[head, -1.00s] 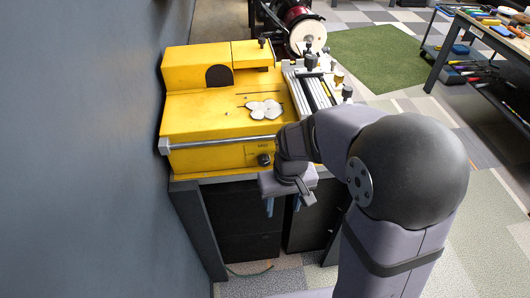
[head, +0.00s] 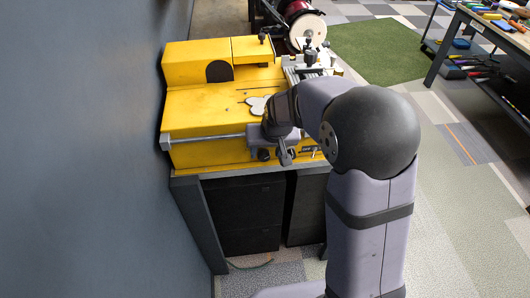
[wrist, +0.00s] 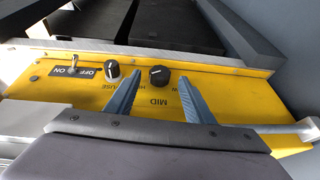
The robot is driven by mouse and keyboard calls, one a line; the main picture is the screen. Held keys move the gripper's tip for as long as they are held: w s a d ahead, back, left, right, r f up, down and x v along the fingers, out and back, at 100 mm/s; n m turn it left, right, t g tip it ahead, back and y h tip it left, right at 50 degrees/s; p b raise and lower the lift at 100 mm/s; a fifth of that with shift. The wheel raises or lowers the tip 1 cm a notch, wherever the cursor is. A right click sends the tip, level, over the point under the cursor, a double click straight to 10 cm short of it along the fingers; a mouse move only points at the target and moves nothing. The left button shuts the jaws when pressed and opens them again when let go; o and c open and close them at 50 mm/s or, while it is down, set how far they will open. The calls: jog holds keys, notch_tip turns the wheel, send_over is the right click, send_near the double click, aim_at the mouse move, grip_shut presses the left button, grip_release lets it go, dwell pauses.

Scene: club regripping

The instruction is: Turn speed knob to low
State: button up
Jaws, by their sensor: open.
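The speed knob (wrist: 160,75) is a round black knob on the yellow front panel (wrist: 75,90) of the machine. In the wrist view it lies between my two fingertips, above an upside-down MID label. The finger on the right partly covers another label ending in W. The knob's pointer is too small to read surely. My gripper (wrist: 160,77) is open, its fingers either side of the knob; contact cannot be told. In the head view my gripper (head: 284,152) is at the machine's front face, and my wrist hides part of the panel.
A second black knob (wrist: 112,69) sits close left of the left finger in the wrist view. Beyond it is an ON/OFF toggle switch (wrist: 73,63). A metal rail (head: 205,138) runs along the machine's front top edge. A grey wall (head: 80,150) stands at the left.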

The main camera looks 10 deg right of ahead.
aim_at(265, 155)
jog(key=shift+p+x, duration=0.35)
jog(key=shift+x, duration=1.25)
jog(key=c, duration=1)
